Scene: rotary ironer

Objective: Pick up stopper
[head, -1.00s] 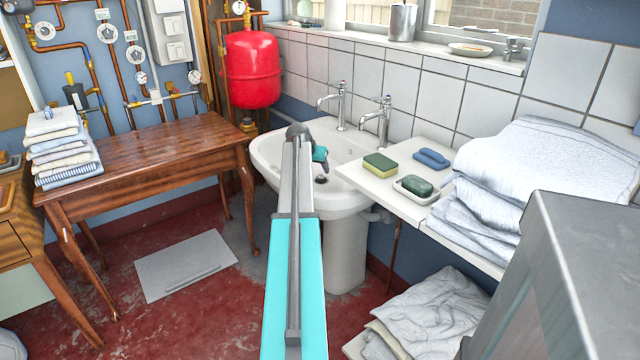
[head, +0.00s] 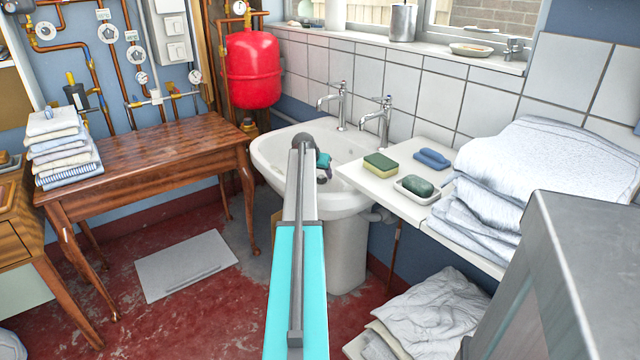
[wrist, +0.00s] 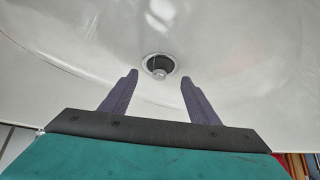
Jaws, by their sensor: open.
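The stopper (wrist: 159,66) looks dark with a small pale knob. It sits in the metal-rimmed drain at the bottom of the white basin (head: 270,155). In the wrist view it lies beyond and between the fingertips of my gripper (wrist: 159,78), close to the middle. My gripper is open with nothing between its two dark fingers. In the head view my gripper (head: 323,176) is down inside the basin, partly behind my arm. The stopper is hidden or too small to tell apart there.
Two chrome taps (head: 381,125) stand at the basin's back edge. On the right, a white shelf (head: 375,188) bears a sponge (head: 380,163), a blue brush-like object (head: 432,158), a soap dish (head: 416,196) and folded towels (head: 540,165). A wooden table (head: 150,155) stands left.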

